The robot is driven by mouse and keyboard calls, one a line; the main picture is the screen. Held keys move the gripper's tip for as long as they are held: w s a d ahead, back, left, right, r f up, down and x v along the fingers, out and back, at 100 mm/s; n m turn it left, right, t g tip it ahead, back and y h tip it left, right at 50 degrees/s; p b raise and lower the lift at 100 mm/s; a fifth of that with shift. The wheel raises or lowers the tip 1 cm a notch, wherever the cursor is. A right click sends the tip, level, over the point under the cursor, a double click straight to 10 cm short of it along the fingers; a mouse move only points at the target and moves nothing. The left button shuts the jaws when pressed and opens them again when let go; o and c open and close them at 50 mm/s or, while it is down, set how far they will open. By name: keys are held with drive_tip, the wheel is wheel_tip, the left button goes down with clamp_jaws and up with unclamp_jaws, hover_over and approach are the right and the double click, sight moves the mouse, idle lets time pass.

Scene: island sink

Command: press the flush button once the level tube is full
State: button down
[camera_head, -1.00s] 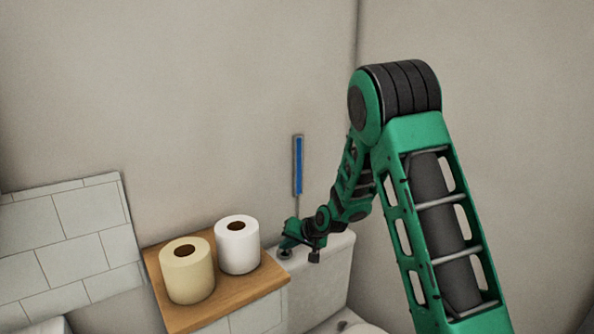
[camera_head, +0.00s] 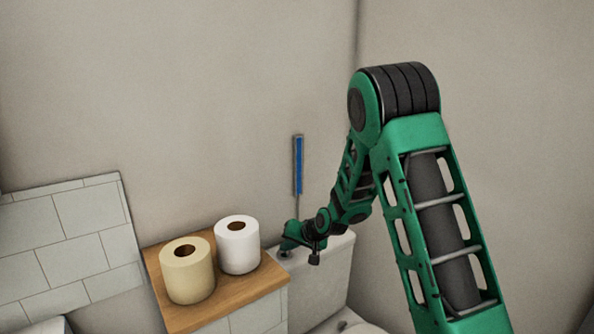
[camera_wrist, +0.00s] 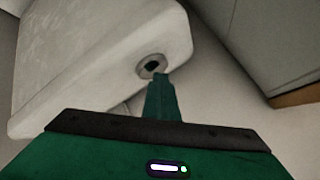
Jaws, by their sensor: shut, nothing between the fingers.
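The level tube (camera_head: 298,166) is a narrow upright strip on the wall above the cistern. Blue fills it nearly from bottom to top. The flush button (camera_wrist: 152,66) is a round grey ring with a dark centre on the white cistern top (camera_wrist: 90,50). My gripper (camera_wrist: 160,79) is shut and empty, with its tip right beside the button's near edge in the wrist view. I cannot tell whether it touches. In the head view my gripper (camera_head: 286,246) is over the left end of the cistern (camera_head: 335,262), largely covering the button.
A cream paper roll (camera_head: 188,275) and a white paper roll (camera_head: 238,248) stand on a wooden shelf (camera_head: 205,312) left of the cistern, close to my gripper. White tiles (camera_head: 70,240) cover the wall at left.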

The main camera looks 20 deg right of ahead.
sight(288, 255)
idle(0.4)
drive_tip(key=shift+s+r, duration=0.1)
drive_tip(key=shift+r, duration=0.25)
wheel_tip(288, 255, up, 6)
idle(0.9)
drive_tip(key=shift+d, duration=0.1)
idle(0.5)
